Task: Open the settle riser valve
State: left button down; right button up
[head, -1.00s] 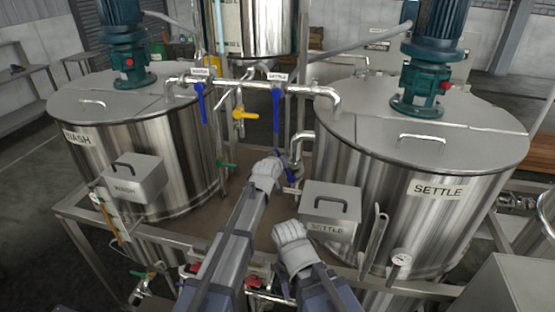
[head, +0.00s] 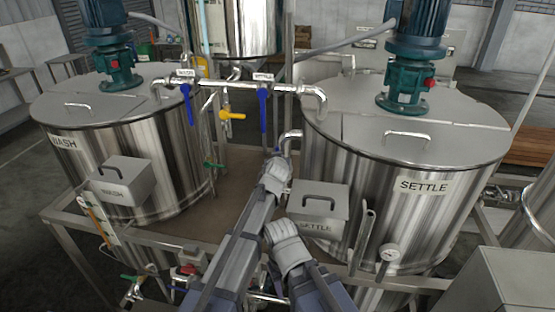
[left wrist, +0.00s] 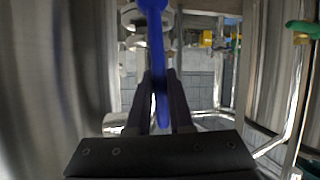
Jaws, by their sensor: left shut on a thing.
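A blue lever (left wrist: 156,50) sits between the two dark fingers of my left gripper (left wrist: 161,100) in the left wrist view. The gripper is shut on it, and a silver valve body (left wrist: 131,25) shows beside the lever's far end.
The SETTLE box (head: 318,208) is close on the right. The WASH tank (head: 160,150) stands left.

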pick_arm(q)
jog(key=shift+s+f, duration=0.1)
jog(key=c, duration=0.8)
grip_release()
